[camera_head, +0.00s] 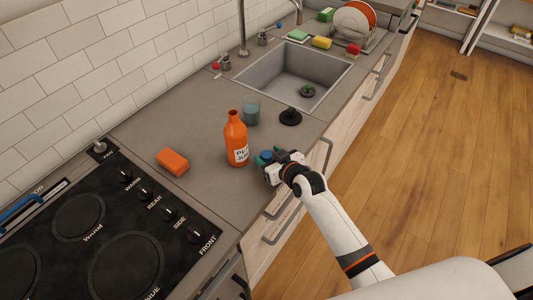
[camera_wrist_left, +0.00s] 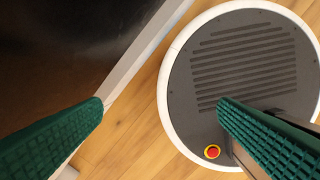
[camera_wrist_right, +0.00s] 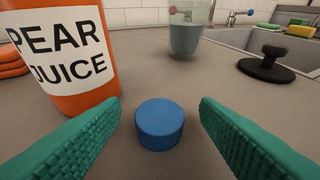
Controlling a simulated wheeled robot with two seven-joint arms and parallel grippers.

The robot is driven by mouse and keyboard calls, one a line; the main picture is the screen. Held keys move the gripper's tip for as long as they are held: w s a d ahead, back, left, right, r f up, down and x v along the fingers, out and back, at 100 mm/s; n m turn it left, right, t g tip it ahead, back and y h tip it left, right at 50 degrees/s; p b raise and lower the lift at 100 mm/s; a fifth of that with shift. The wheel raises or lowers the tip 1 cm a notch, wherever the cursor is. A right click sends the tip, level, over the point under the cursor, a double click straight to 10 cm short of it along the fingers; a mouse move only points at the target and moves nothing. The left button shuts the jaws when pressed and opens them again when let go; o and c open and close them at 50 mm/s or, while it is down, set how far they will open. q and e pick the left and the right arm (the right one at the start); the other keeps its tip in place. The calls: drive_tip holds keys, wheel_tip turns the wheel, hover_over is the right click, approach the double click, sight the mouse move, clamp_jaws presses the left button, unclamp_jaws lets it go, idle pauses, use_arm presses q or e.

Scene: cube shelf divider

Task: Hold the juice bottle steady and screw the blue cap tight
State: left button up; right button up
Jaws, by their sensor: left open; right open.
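The orange juice bottle (camera_head: 236,140) stands upright on the counter, its white "PEAR JUICE" label (camera_wrist_right: 62,47) large in the right wrist view. Its neck shows no cap. The blue cap (camera_wrist_right: 160,124) lies on the counter to the right of the bottle; it also shows in the head view (camera_head: 266,155), partly covered by my gripper. My right gripper (camera_wrist_right: 160,110) is open, with its green fingers on either side of the cap, apart from it.
A glass (camera_head: 251,111) and a black sink plug (camera_head: 290,117) stand behind the bottle, near the sink (camera_head: 290,75). The black stove (camera_head: 100,235) is at the lower left. The counter's front edge is close to my right gripper.

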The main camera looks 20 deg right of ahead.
sight(268, 156)
drive_tip(key=shift+w+a+f, duration=0.15)
drive_tip(key=shift+w+f, duration=0.05)
drive_tip(key=shift+w, duration=0.25)
drive_tip(key=c, duration=1)
drive_tip(key=shift+c, duration=0.2)
drive_tip(key=shift+r, duration=0.1)
wheel_tip(268, 156, up, 10)
drive_tip(key=b, duration=0.1)
drive_tip(key=s+d+r+m+h, duration=0.1)
drive_tip(key=s+r, duration=0.1)
drive_tip(key=s, duration=0.5)
drive_tip(key=s+d+r+m+h+b, duration=0.1)
drive_tip(key=s+r+m+h, duration=0.1)
drive_tip(key=s, duration=0.4)
drive_tip(key=shift+s+r+t, duration=0.3)
drive_tip(key=shift+s+r, duration=0.1)
drive_tip(key=shift+r, duration=0.4)
